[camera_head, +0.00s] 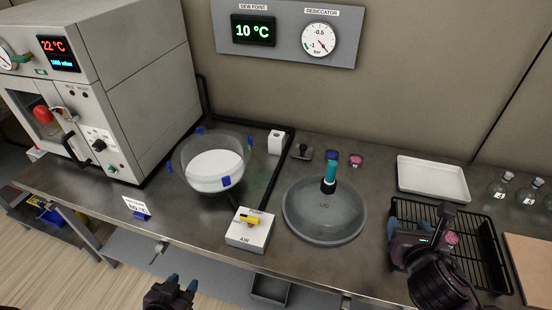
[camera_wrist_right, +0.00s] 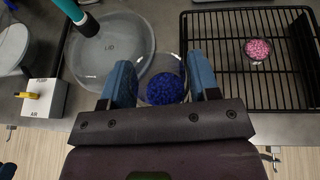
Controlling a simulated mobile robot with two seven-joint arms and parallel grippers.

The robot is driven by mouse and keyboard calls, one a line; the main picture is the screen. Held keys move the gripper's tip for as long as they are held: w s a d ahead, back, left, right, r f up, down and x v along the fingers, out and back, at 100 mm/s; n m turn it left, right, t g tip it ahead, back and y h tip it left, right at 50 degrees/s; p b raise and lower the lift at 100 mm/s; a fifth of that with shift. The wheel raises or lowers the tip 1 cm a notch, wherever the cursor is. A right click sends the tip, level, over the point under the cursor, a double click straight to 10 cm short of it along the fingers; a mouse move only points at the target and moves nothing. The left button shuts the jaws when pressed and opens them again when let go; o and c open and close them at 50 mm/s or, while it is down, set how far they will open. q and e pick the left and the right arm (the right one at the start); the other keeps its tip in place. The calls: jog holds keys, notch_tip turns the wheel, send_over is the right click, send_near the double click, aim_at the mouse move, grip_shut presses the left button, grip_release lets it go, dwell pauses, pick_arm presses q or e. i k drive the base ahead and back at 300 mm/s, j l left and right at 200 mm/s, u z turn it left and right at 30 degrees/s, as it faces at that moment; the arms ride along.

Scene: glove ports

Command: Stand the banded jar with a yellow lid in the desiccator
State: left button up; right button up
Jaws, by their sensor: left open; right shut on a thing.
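No jar with a yellow lid can be made out in either view. The desiccator (camera_head: 243,150) is a clear open bowl with a white plate (camera_head: 214,172) inside, nothing visible on the plate. Its lid (camera_head: 310,226), with a teal-topped knob (camera_head: 330,173), lies on the bench to the right; it also shows in the right wrist view (camera_wrist_right: 95,62). My right gripper (camera_wrist_right: 163,75), by the rack, is shut on a clear dish of blue beads (camera_wrist_right: 161,89). My left gripper (camera_head: 178,288) is open and empty at the bench's front edge.
An oven (camera_head: 130,50) stands left, a red thing (camera_head: 42,115) behind its window. A valve box (camera_head: 249,232) is at the front. A black rack (camera_head: 483,250) holds a pink dish (camera_wrist_right: 257,49). A white tray (camera_head: 434,180) and flasks (camera_head: 500,187) are at right.

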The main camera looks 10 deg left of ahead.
aim_at(220, 171)
jog(key=j, duration=0.75)
jog(key=i+j+u, duration=0.1)
jog(key=j, duration=1.4)
jog(key=i+j+u, duration=0.1)
jog(key=j, duration=0.6)
jog(key=i+l, duration=0.3)
